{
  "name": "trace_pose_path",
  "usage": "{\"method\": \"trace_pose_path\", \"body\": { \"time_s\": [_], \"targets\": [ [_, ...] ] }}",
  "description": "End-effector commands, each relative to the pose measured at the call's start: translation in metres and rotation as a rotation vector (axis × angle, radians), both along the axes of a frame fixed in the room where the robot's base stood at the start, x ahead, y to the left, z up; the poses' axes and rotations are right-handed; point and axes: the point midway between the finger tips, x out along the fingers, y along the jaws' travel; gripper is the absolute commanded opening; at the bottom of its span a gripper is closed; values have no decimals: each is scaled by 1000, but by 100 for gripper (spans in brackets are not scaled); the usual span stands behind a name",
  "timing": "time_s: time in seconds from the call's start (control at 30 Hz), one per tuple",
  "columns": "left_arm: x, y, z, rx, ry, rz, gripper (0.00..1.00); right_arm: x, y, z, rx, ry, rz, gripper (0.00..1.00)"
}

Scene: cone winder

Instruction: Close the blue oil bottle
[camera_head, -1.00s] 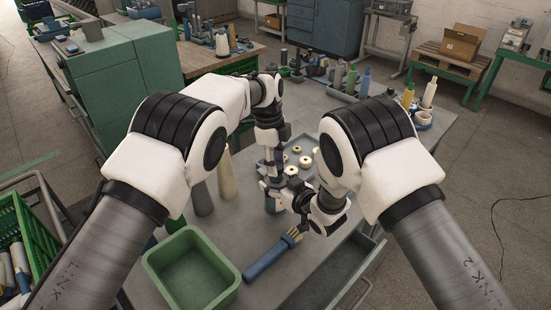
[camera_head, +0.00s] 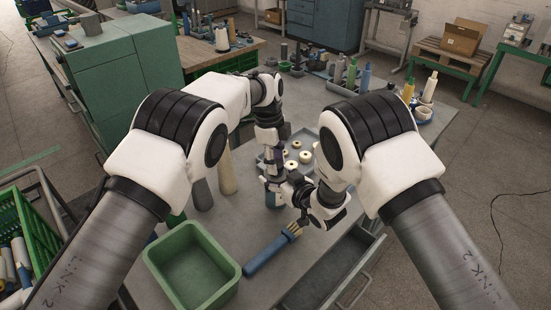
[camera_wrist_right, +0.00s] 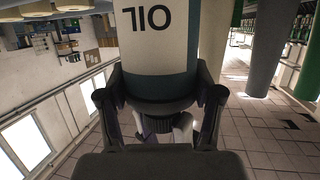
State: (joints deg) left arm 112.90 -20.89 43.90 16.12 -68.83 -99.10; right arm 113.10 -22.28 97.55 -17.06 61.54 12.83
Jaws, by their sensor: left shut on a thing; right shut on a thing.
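The oil bottle (camera_wrist_right: 160,50) is blue-teal with a white label; its OIL lettering appears upside down in the right wrist view. My right gripper (camera_wrist_right: 160,105) has its fingers on both sides of the bottle's dark neck end and is shut on it. In the head view the bottle (camera_head: 270,201) shows only as a small teal part below the grippers. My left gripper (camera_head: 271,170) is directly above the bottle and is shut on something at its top. The held piece is hidden, so I cannot tell whether it is the cap or how it sits.
A green bin (camera_head: 192,267) and a blue brush (camera_head: 270,251) are on the near table. A grey tray with cream rings (camera_head: 305,157) is behind the grippers. A beige cone (camera_head: 227,172) and grey cones stand left. An open drawer (camera_head: 335,272) projects at the right front.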

Motion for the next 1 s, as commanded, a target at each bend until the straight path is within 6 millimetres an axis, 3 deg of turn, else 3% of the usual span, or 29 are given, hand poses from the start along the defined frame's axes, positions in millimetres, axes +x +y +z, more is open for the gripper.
{"method": "trace_pose_path", "body": {
  "time_s": [0.33,0.47,0.73,0.83,1.0],
  "targets": [
    [0,-1,-4,-1,-1,-77,30,-2,0,-3,-3,7,1,0],
    [1,-2,-5,-1,-3,-367,30,-2,0,-3,-3,7,2,0],
    [2,-3,-5,2,-3,-1184,30,-2,0,-3,-3,6,2,0],
    [2,-4,-4,3,-3,-1349,30,-2,0,-3,-3,6,2,0],
    [2,-4,-4,2,-1,-1419,30,-2,0,-3,-4,7,2,0]
  ]
}}
